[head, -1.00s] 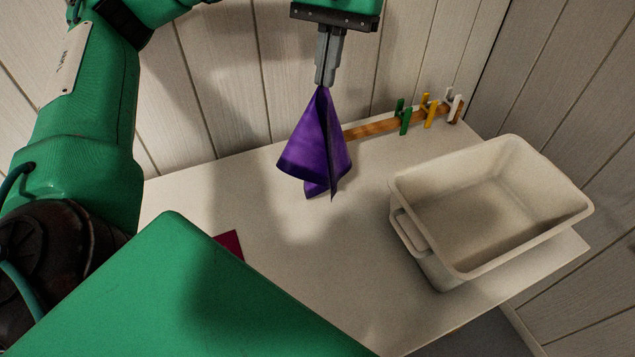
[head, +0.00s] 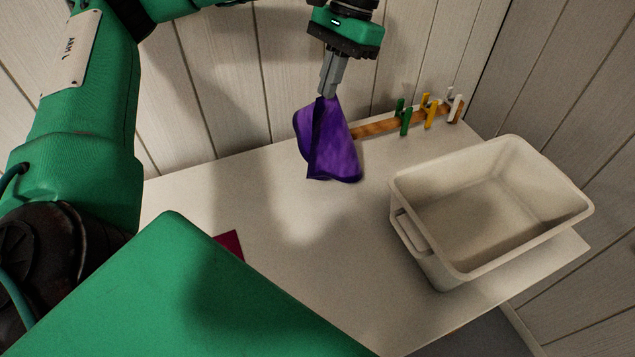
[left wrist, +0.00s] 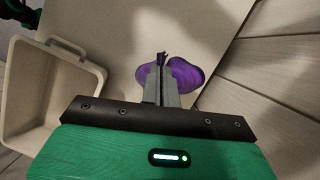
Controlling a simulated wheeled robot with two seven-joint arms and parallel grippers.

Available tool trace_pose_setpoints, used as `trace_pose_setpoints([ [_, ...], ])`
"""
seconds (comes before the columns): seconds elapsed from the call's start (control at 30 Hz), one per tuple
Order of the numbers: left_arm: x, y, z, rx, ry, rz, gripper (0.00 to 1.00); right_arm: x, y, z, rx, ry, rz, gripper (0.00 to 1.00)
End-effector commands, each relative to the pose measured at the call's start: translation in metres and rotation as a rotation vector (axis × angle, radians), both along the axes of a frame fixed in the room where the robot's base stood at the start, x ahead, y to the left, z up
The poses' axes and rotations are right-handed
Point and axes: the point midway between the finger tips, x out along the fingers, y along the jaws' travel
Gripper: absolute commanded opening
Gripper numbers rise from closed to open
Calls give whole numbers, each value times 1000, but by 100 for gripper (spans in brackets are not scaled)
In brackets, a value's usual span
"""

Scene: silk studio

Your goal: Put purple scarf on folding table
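The purple scarf (head: 330,145) hangs in loose folds from my left gripper (head: 328,94) in the head view. The gripper's fingers are shut on its top. The scarf hangs over the back part of the pale table (head: 300,260); whether its lower edge touches the table I cannot tell. In the left wrist view, the scarf (left wrist: 184,76) spreads out beyond the shut fingers (left wrist: 161,62). My right gripper shows in neither view.
A cream bin (head: 430,255), empty, stands on the table's right side. A wooden strip (head: 375,128) with green, yellow and white pegs lies along the back. A dark red piece (head: 231,243) lies at left, partly hidden by my green body. The table's middle is clear.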

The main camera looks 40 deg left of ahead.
Motion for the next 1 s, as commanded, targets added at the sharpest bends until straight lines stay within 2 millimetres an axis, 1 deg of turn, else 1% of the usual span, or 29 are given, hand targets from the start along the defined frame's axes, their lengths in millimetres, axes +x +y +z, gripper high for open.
trace_pose_setpoints([
  [0.03,-5,-3,-8,-1,3,-2,0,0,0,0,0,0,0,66],
  [0.1,-11,-6,-16,0,3,-2,0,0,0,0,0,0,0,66],
  [0.37,-56,-33,-25,-1,1,-5,0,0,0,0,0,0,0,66],
  [1.0,-136,-80,-109,0,4,-4,0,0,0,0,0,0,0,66],
])
